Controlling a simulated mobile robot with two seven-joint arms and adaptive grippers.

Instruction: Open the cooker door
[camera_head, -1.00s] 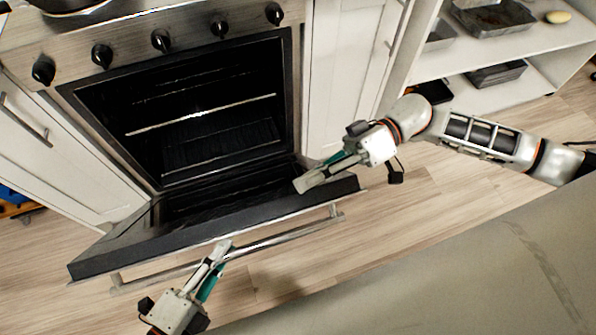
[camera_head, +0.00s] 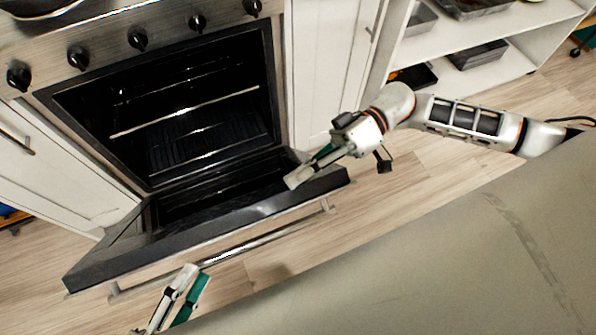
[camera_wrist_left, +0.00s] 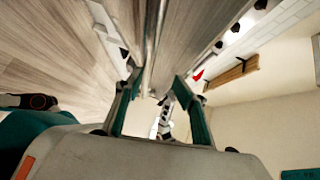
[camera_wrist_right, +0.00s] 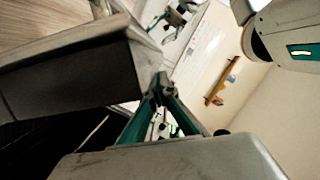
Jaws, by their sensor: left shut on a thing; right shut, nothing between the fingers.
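The cooker door (camera_head: 200,232) is hinged down and partly open, tilted out from the dark oven (camera_head: 190,110). Its metal bar handle (camera_head: 265,240) runs along its outer face. My left gripper (camera_head: 190,275) is at the left half of the handle, shut on it. The handle bar also runs between its fingers in the left wrist view (camera_wrist_left: 150,40). My right gripper (camera_head: 292,180) is shut and empty, its tips at the inner side of the door's top edge near the right end. In the right wrist view its fingers (camera_wrist_right: 160,85) are together beside the dark door edge (camera_wrist_right: 75,75).
White cabinets (camera_head: 325,75) flank the cooker. Knobs (camera_head: 137,38) line its front, with a pan (camera_head: 35,8) above. An open shelf with trays (camera_head: 478,54) stands at right. A grey surface (camera_head: 420,260) fills the lower right. Wood floor lies between.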

